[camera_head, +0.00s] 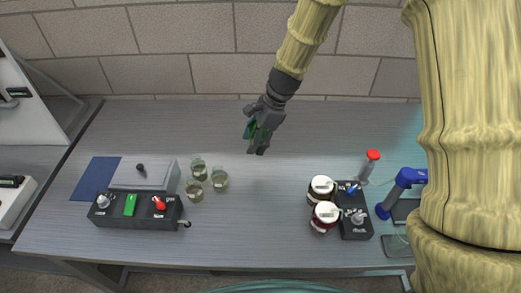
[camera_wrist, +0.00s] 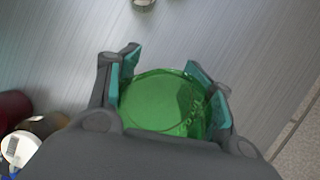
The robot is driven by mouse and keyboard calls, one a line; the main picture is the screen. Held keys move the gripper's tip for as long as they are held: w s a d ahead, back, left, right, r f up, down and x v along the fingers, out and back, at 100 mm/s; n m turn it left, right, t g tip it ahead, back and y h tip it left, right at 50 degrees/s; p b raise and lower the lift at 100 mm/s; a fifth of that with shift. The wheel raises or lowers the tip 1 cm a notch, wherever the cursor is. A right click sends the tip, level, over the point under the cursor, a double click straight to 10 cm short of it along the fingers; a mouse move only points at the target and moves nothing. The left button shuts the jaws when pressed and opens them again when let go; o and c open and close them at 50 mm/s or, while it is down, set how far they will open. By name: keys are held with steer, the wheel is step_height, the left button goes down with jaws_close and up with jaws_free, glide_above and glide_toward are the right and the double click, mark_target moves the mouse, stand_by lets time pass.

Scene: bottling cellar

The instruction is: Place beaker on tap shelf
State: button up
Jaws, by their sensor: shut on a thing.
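My gripper (camera_head: 258,138) is shut on a green beaker (camera_head: 250,129) above the back middle of the grey table. In the wrist view, the transparent green beaker (camera_wrist: 160,103) sits between the two teal-padded fingers of my gripper (camera_wrist: 163,82). Its rim faces the camera; its lower part is hidden. A blue tap (camera_head: 402,184) stands at the table's right side. A dark plate (camera_head: 404,211) lies beside it and may be the tap shelf; my arm hides part of this area.
Several clear glasses (camera_head: 219,180) stand left of centre, beside a black control box (camera_head: 134,211) and a grey block. The table's middle is clear.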

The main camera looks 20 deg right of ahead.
glide_above(252, 170)
steer(key=d, duration=0.1)
steer(key=f, duration=0.3)
steer(key=f+p, duration=0.1)
steer(key=f, duration=0.1)
steer(key=shift+w+d+f, duration=0.2)
steer(key=shift+w, duration=0.1)
steer(key=shift+s, duration=0.25)
steer(key=shift+s+f, duration=0.1)
steer(key=shift+f, duration=0.25)
steer(key=shift+f+p, duration=0.35)
steer(key=shift+f, duration=1.3)
steer(key=shift+f, duration=0.15)
steer(key=o, duration=1.1)
